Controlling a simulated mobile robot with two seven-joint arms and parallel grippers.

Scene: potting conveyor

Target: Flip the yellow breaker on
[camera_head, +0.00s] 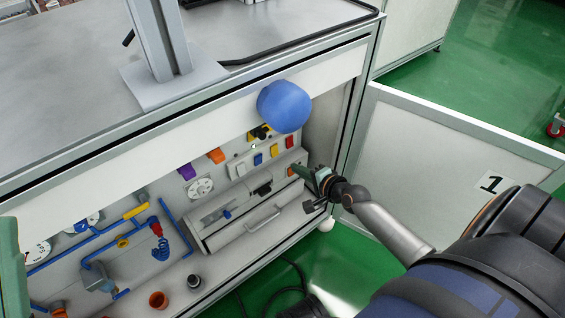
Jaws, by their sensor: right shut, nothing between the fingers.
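The yellow breaker (273,151) is on the panel inside the open cabinet, in a row with a blue breaker (258,159) to its left and a red breaker (289,142) to its right. It is too small to tell its switch position. My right gripper (304,186) is shut and empty, below and to the right of the yellow breaker, apart from it. It is in front of the panel's right end, near a small orange piece (292,171). A green-grey part at the left edge may be my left gripper (12,270); its fingers are cut off.
A large blue knob (284,106) juts out above the breakers. Purple (186,171) and orange (216,156) parts sit left of them, with blue pipes (100,240) further left. A drawer handle (263,220) is below. The open door (440,160) marked 1 stands right.

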